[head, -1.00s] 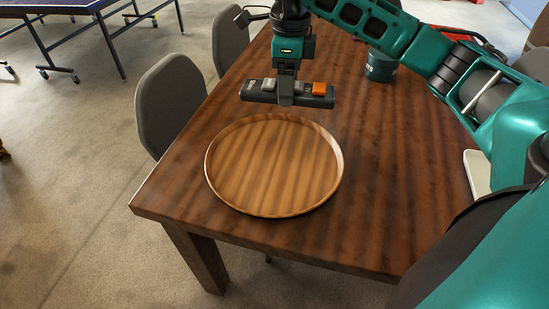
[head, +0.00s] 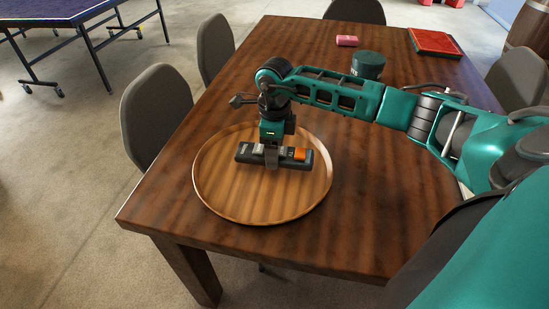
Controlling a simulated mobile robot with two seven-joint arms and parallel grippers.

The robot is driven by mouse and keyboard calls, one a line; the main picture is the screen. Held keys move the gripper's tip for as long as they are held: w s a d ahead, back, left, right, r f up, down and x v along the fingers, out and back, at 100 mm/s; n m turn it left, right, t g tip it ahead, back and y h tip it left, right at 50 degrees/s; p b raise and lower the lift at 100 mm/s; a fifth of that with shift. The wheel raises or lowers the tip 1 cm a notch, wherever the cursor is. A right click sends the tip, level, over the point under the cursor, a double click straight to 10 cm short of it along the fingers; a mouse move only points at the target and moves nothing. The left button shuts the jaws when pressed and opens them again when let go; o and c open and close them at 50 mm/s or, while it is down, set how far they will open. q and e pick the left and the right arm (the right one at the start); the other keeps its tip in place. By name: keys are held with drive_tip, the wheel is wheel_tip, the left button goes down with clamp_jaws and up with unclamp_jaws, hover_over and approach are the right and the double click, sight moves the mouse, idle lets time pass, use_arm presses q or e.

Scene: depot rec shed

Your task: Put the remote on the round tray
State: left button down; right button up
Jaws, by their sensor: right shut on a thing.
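The remote (head: 290,160) is a dark bar with an orange button near its right end and a grey one left of the middle. My right gripper (head: 271,162) is shut on its middle and points down. The round tray (head: 262,202) is a wooden disc with a raised rim on the table's near part. The remote is over the tray's upper middle, inside the rim as seen from here. I cannot tell whether it touches the tray surface. My left gripper is not in the view.
The brown table (head: 365,215) is mostly clear around the tray. Farther back stand a dark green pot (head: 368,66), a pink block (head: 347,41) and a red tray (head: 434,42). Grey chairs (head: 155,112) line the left side. A blue table-tennis table (head: 50,15) stands beyond.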

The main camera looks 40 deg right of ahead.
wheel_tip(320, 180, down, 3)
drive_tip(key=shift+r, duration=0.1)
drive_tip(key=shift+f, duration=0.3)
drive_tip(key=shift+f+b, duration=0.2)
drive_tip(key=shift+b, duration=0.1)
drive_tip(key=o, duration=1.2)
drive_tip(key=shift+r, duration=0.1)
